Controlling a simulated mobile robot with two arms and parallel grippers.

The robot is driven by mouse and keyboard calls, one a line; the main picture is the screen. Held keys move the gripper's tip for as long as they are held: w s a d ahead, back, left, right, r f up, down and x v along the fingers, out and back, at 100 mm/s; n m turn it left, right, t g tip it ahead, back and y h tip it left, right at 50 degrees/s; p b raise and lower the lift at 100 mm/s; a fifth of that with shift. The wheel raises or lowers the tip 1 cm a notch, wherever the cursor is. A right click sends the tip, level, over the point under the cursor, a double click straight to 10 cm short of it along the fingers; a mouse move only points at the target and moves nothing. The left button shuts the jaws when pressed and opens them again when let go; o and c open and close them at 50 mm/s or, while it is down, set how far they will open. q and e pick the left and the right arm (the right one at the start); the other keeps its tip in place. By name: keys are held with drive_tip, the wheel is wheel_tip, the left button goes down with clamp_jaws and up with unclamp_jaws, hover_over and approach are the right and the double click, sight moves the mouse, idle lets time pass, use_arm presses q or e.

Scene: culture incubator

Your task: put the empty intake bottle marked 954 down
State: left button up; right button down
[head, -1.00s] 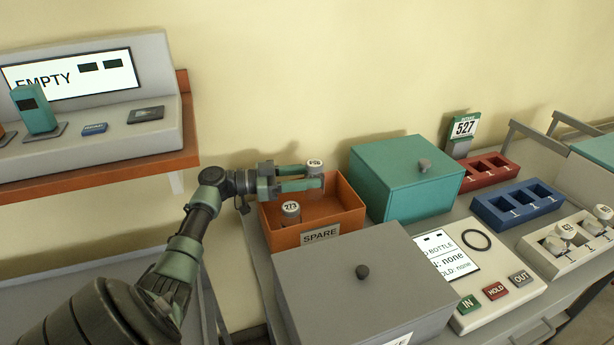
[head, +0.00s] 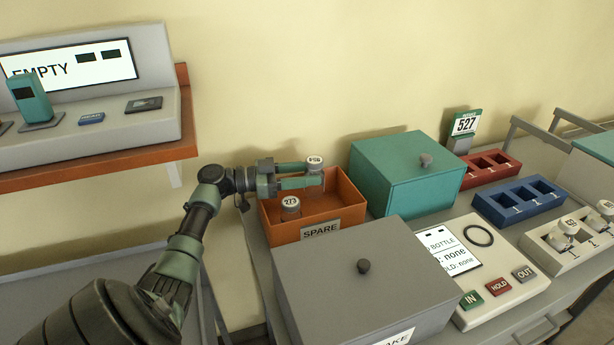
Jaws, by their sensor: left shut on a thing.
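My left gripper (head: 300,176) reaches in from the left over the orange bin labelled SPARE (head: 285,232). It is shut on a small bottle with a white cap (head: 314,161), held upright above the right part of the bin. The number on its cap is too small to read surely. Another bottle marked 273 (head: 290,206) stands in the left part of the bin. The underside of the held bottle is in or just above the bin's opening; I cannot tell if it touches the floor. My right gripper is not in view.
A teal lidded box (head: 405,178) stands right of the bin and a grey lidded box (head: 360,290) in front. A panel with IN, HOLD and OUT buttons (head: 480,275) and red (head: 488,168), blue (head: 518,205) and white (head: 550,255) racks lie further right.

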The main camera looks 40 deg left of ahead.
use_arm(q)
drive_tip(key=o, duration=1.5)
drive_tip(key=shift+s+d+f, duration=0.1)
drive_tip(key=shift+d+f, duration=0.2)
drive_tip(key=shift+f, duration=0.55)
drive_tip(key=shift+c, duration=0.2)
drive_tip(key=shift+r+p, duration=0.2)
drive_tip(key=shift+p, duration=0.15)
drive_tip(key=shift+r+p, duration=0.65)
drive_tip(key=shift+p, duration=0.45)
drive_tip(key=b+v, duration=0.5)
drive_tip(key=v, duration=0.7)
drive_tip(key=shift+a, duration=0.35)
drive_tip(key=shift+r, duration=0.15)
